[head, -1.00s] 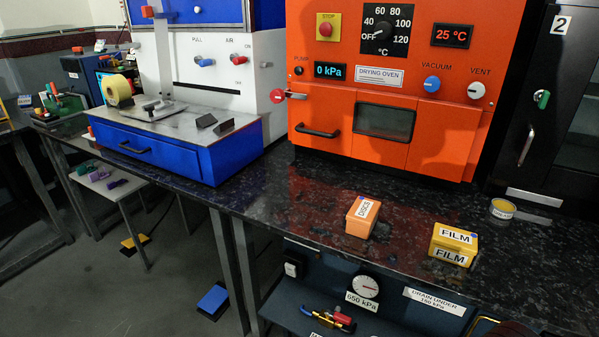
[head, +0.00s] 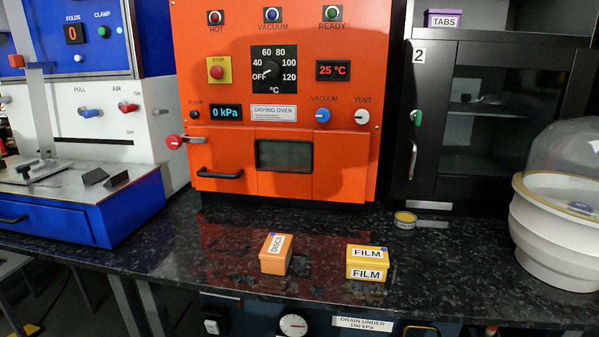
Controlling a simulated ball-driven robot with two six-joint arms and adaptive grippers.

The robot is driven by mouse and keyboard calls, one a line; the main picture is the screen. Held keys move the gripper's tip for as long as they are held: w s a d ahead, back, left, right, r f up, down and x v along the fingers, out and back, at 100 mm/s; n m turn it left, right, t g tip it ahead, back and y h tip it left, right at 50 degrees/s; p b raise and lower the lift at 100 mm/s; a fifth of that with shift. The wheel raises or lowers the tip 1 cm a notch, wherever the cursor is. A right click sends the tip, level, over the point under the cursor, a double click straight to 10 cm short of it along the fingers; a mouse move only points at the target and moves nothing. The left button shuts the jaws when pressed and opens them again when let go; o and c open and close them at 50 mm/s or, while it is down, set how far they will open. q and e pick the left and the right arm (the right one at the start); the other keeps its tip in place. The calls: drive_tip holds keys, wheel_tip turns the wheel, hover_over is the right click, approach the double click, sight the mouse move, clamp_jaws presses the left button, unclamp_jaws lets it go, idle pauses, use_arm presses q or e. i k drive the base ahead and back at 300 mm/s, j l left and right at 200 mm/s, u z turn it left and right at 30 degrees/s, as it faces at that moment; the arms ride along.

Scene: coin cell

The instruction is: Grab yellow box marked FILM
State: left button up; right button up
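The yellow box marked FILM (head: 367,263) sits closed on the dark speckled bench (head: 330,230), right of centre in the head view. White FILM labels show on its lid and front face. An orange box marked DISCS (head: 276,254) stands to its left, with a gap between them. Neither of my grippers shows in the head view, so I cannot see their state.
The orange drying oven (head: 285,100) stands behind the boxes. A small round tin (head: 405,220) lies behind and right of the FILM box. A white vessel with a clear dome (head: 560,230) stands at the right, a blue machine (head: 80,205) at the left. Bench around the boxes is clear.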

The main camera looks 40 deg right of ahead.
sight(363, 263)
drive_tip(key=z, duration=1.6)
